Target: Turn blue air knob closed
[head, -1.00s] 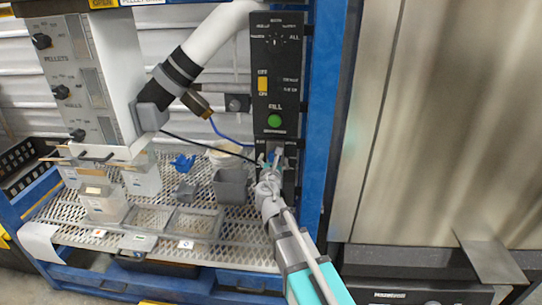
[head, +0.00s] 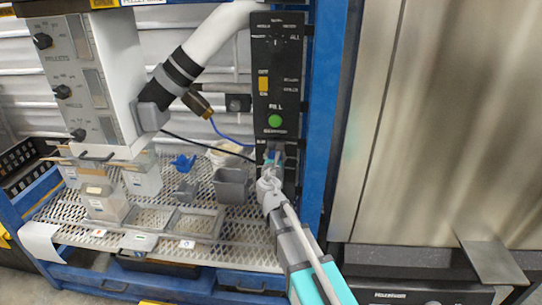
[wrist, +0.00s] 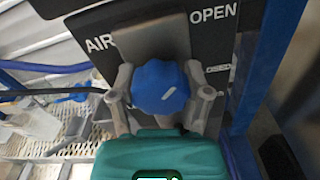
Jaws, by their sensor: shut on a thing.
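The blue air knob (wrist: 160,86) sits on a black panel (wrist: 88,22) marked AIR, OPEN and CLOSED, in the middle of the wrist view. A short white mark on its face slants toward the upper right. My gripper (wrist: 161,95) is shut on the knob, with one grey finger on its left side and one on its right. The OPEN label is at the upper right and the CLOSED label at the right, partly beside the right finger. In the head view my gripper (head: 270,172) reaches the lower end of the black panel, and the knob is mostly hidden there.
Above the knob is a black control box (head: 278,50) with a green button (head: 275,121) and a yellow switch (head: 264,84). A blue post (head: 315,160) stands close on the right. A mesh shelf (head: 70,215) with grey bins (head: 232,187) lies to the left.

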